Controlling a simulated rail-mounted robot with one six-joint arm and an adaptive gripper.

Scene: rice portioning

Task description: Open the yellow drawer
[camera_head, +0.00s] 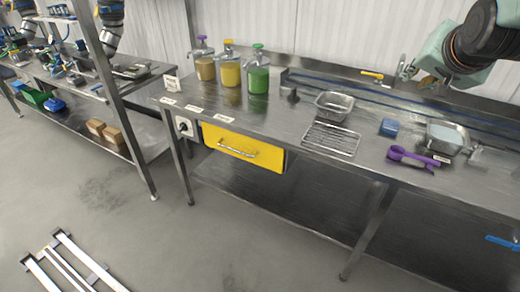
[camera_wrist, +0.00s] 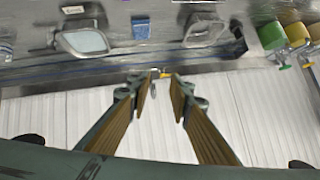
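The yellow drawer (camera_head: 265,157) is mounted under the top of the steel workbench, left of centre in the head view. Its front carries a light metal bar handle (camera_head: 238,149). The drawer looks shut; its inside is not visible. My gripper (camera_wrist: 157,90) is open and empty, its two fingers apart in the wrist view. In the head view my gripper (camera_head: 405,68) is at the upper right, above the back of the bench, far from the handle. The drawer is not seen in the wrist view.
On the bench (camera_head: 285,125) stand dispensers with brown, yellow (camera_head: 230,74) and green (camera_head: 258,79) contents. The floor before the drawer is clear.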

